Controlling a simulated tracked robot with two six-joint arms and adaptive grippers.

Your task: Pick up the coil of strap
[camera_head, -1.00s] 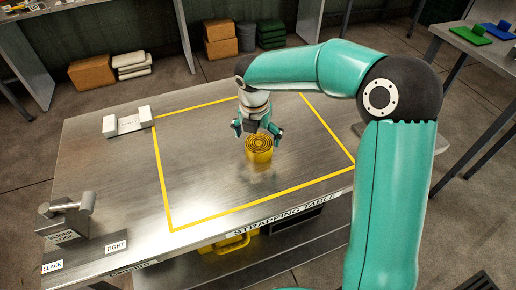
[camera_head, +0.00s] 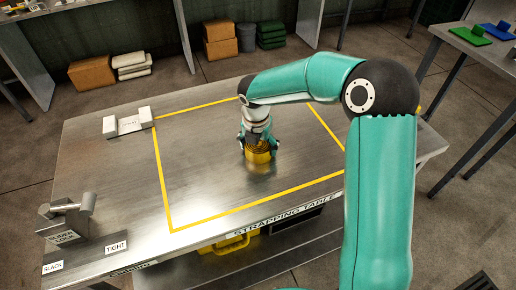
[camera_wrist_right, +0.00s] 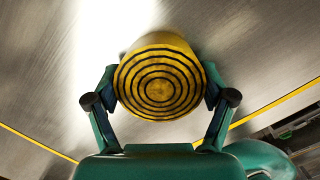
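The coil of strap (camera_head: 258,155) is a short yellow cylinder standing upright on the strapping table, inside the yellow outline. In the right wrist view its round top with dark rings (camera_wrist_right: 160,88) faces the camera. My right gripper (camera_head: 258,146) is above and around the coil, pointing down. In the right wrist view one finger lies against each side of the coil, and the gripper (camera_wrist_right: 161,85) looks shut on it. The coil appears to rest on the table. The gripper hides its upper part in the head view. My left gripper is not in view.
The metal strapping table (camera_head: 110,175) has a white block-ended holder (camera_head: 127,122) at back left and a slider lock fixture (camera_head: 68,220) at front left. The outlined area around the coil is clear. A side table (camera_head: 470,50) with green and blue items stands at right.

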